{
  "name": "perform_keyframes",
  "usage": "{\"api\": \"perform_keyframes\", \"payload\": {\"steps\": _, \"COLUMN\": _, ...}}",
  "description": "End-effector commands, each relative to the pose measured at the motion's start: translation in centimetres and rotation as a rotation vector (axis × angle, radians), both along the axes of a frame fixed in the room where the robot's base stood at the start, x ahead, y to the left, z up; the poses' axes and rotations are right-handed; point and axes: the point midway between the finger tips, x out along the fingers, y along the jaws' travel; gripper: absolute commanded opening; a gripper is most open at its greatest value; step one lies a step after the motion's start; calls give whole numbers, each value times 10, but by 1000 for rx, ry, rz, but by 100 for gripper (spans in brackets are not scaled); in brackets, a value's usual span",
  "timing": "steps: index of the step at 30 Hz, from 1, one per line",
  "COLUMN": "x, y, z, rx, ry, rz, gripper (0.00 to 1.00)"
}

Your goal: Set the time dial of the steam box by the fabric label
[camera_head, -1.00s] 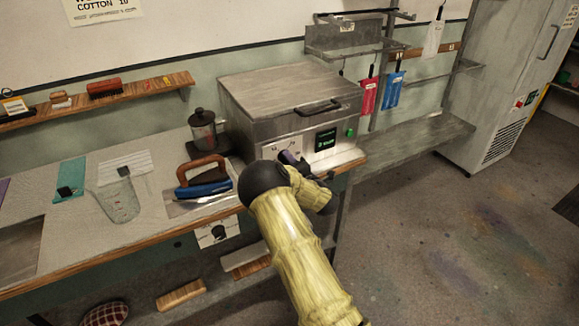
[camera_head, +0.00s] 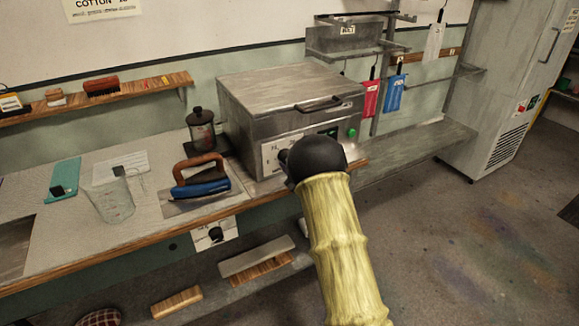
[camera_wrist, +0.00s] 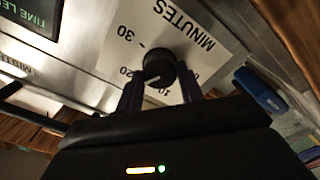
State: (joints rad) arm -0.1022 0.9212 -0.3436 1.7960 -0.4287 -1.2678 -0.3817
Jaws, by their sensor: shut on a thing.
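The steam box (camera_head: 285,95) is a grey metal box with a lid handle at the back right of the counter. Its time dial (camera_wrist: 158,66) is a black round knob on a white plate (camera_wrist: 190,35) marked MINUTES, with 10, 20 and 30 upside down in the wrist view. My gripper (camera_wrist: 160,88) is shut on the dial, with a finger on each side. A pale mark shows on the knob, but its exact setting is unclear. In the head view my arm hides the dial and the fingertips. A white wall sign (camera_head: 100,8) reads COTTON 10, cut off at the top.
A dark-lit display (camera_wrist: 30,15) sits beside the dial plate, and a green button (camera_head: 351,133) on the box front. A blue iron (camera_head: 203,186) and a measuring jug (camera_head: 113,200) stand to the left.

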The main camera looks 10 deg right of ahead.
Motion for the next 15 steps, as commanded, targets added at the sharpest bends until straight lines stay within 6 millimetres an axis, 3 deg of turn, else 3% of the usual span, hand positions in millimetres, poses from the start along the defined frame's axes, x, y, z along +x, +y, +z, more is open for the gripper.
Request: {"api": "perform_keyframes", "payload": {"steps": 15, "x": -1, "y": -2, "z": -4, "rx": 467, "ry": 156, "rz": -4, "gripper": 15}}
